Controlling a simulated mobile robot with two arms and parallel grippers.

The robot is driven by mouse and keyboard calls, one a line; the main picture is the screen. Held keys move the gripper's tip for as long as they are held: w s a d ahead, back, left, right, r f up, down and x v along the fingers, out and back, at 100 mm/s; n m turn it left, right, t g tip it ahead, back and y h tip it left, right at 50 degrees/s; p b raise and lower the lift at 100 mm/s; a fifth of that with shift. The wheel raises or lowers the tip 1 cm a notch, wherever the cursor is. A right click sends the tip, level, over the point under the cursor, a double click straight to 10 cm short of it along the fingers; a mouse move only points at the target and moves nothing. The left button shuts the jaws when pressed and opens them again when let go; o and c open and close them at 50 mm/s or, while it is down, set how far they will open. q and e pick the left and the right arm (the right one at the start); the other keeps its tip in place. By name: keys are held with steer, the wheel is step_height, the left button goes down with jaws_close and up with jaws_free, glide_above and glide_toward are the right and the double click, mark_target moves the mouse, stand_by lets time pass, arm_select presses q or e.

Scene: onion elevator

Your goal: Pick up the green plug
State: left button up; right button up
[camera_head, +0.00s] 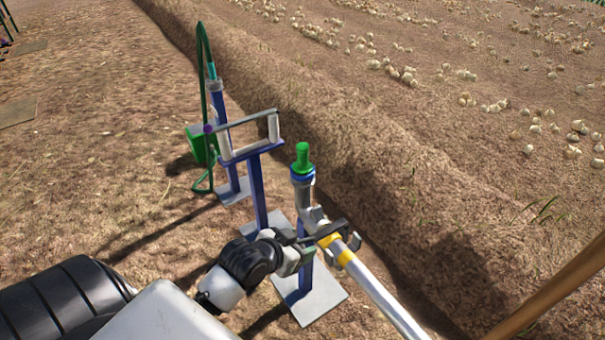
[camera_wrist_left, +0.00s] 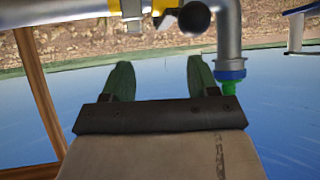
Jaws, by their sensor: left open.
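The green plug (camera_head: 302,157) sits upright in a blue collar on top of a grey vertical pipe (camera_head: 304,194). In the left wrist view, which looks upside down, the green plug (camera_wrist_left: 231,87) hangs below its blue collar, right of my fingers. My left gripper (camera_head: 326,236) is open, below the plug and close to the grey pipe with yellow bands. In the wrist view my left gripper (camera_wrist_left: 159,62) has two dark green fingers spread with nothing between them. The plug is outside the fingers. My right gripper is not in view.
A grey pipe (camera_head: 383,299) runs off to the lower right. A blue stand (camera_head: 257,190) with a grey frame and a post with a green hose (camera_head: 204,50) stand behind. A soil bank borders the onion field. A wooden pole (camera_head: 560,287) crosses the lower right.

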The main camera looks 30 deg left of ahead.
mark_target(306, 146)
arm_select(q)
steer(key=w+a+r+t, duration=0.2)
steer(key=w+a+r, duration=0.1)
steer(key=w, duration=0.2)
steer(key=w+a+r+n+t+y, duration=0.1)
steer(key=w+a+r+t, duration=0.1)
steer(key=w+a+r, duration=0.1)
steer(key=w+a+r+n+t, duration=0.1)
steer(key=w+a+r+t, duration=0.2)
steer(key=w+a, duration=0.2)
steer(key=shift+w+r+y, duration=0.4)
steer(key=shift+w, duration=0.4)
steer(key=w+b, duration=0.2)
steer(key=w, duration=0.3)
steer(key=shift+w, duration=0.4)
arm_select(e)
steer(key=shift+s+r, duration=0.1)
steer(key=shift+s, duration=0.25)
arm_select(q)
steer(key=c, duration=1)
steer(key=shift+o, duration=0.2)
